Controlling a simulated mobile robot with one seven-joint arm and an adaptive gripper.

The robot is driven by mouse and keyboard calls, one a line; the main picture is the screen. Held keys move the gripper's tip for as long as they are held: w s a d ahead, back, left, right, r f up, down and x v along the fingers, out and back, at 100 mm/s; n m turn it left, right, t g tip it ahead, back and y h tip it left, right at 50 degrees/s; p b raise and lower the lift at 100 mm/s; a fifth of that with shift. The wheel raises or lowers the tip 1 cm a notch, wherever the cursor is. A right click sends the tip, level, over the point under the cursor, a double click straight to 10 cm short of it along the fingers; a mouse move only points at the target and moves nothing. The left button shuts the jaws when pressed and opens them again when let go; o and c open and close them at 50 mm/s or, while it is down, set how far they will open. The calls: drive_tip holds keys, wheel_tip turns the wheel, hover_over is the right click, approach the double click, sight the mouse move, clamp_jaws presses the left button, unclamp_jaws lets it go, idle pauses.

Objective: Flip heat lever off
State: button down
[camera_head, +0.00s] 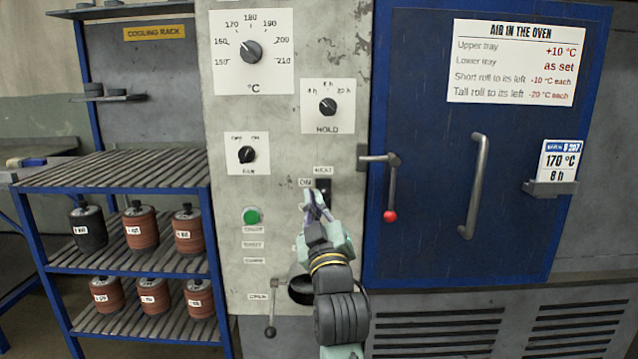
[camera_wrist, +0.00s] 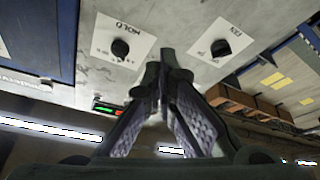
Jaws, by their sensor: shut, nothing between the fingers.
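The heat switch (camera_head: 323,186) is a small dark lever on the grey control panel (camera_head: 290,100), under a HEAT label. An ON label (camera_head: 305,182) is at its left. My gripper (camera_head: 318,198) is shut and empty, its fingertips at the lower part of the switch in the head view. I cannot tell if they touch it. The fingers hide part of the lever, so its position is unclear. In the wrist view my gripper (camera_wrist: 165,68) shows closed fingertips in front of the panel; I cannot make out the heat lever there.
The HOLD dial (camera_head: 327,106) and fan dial (camera_head: 247,154) are above and to the upper left. A green button (camera_head: 251,216) is at the left. A door latch with a red knob (camera_head: 390,215) hangs close at the right, on the blue oven door (camera_head: 430,120). A rack (camera_head: 130,165) stands left.

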drive_tip(key=shift+w+d, duration=0.1)
wheel_tip(320, 180, up, 4)
drive_tip(key=p, duration=0.4)
hover_over(324, 196)
drive_tip(key=s+a, duration=0.2)
drive_tip(key=a, duration=0.1)
drive_tip(key=shift+w+d+f, duration=0.1)
drive_tip(key=shift+d+f, duration=0.2)
drive_tip(key=shift+f, duration=0.4)
drive_tip(key=shift+w+d+f, duration=0.1)
drive_tip(key=shift+d+f, duration=0.2)
drive_tip(key=shift+f, duration=0.35)
drive_tip(key=shift+w+d+f, duration=0.1)
drive_tip(key=shift+d+f, duration=0.2)
drive_tip(key=shift+f, duration=0.4)
drive_tip(key=shift+f+b, duration=0.15)
drive_tip(key=shift+b, duration=0.15)
drive_tip(key=shift+s+f+t+b, duration=0.2)
drive_tip(key=shift+f+t+b, duration=0.15)
drive_tip(key=shift+b, duration=0.8)
